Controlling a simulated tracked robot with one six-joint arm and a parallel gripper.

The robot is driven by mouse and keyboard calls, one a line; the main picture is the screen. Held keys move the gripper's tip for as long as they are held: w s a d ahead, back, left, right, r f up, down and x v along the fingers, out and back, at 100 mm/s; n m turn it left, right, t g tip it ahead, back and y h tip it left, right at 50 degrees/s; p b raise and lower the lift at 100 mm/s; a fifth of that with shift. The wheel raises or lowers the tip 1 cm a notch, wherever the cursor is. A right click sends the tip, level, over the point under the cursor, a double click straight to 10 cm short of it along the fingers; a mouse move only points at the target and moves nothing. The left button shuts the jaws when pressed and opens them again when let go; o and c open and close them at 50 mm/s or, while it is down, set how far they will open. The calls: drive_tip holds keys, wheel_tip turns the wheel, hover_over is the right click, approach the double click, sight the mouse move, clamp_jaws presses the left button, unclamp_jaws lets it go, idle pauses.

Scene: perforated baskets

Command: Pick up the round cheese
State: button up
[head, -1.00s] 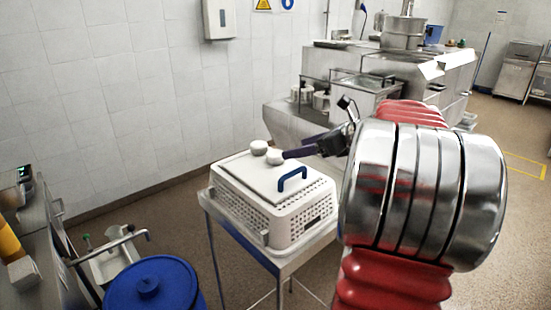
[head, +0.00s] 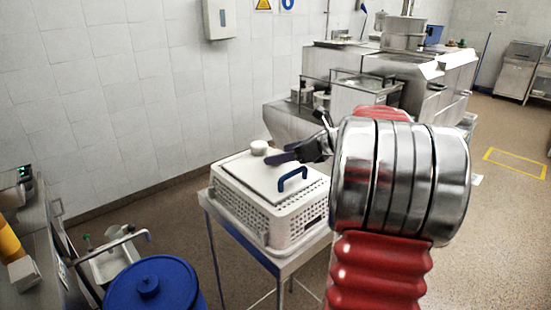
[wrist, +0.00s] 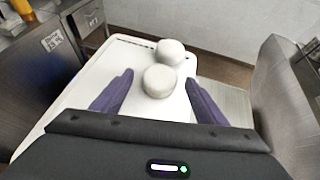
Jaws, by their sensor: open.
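Two round white cheeses lie on the flat white lid of a perforated basket. In the wrist view the nearer cheese (wrist: 158,82) sits between the purple finger tips of my gripper (wrist: 160,77), with a gap on each side. The farther cheese (wrist: 170,51) is just beyond it, close to or touching it. In the head view the farther cheese (head: 259,147) shows at the lid's back edge, and the nearer one is hidden behind my gripper (head: 282,157). My gripper is open and empty, low over the lid.
The white basket (head: 270,218) stands on a metal table. A blue-lidded bin (head: 150,285) is at front left. A tiled wall rises behind; steel counters stand at the back right.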

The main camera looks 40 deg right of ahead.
drive_tip(key=shift+w+a+f, duration=0.15)
drive_tip(key=shift+w+f, duration=0.2)
drive_tip(key=shift+w, duration=0.25)
drive_tip(key=shift+c, duration=0.5)
drive_tip(key=c, duration=1.1)
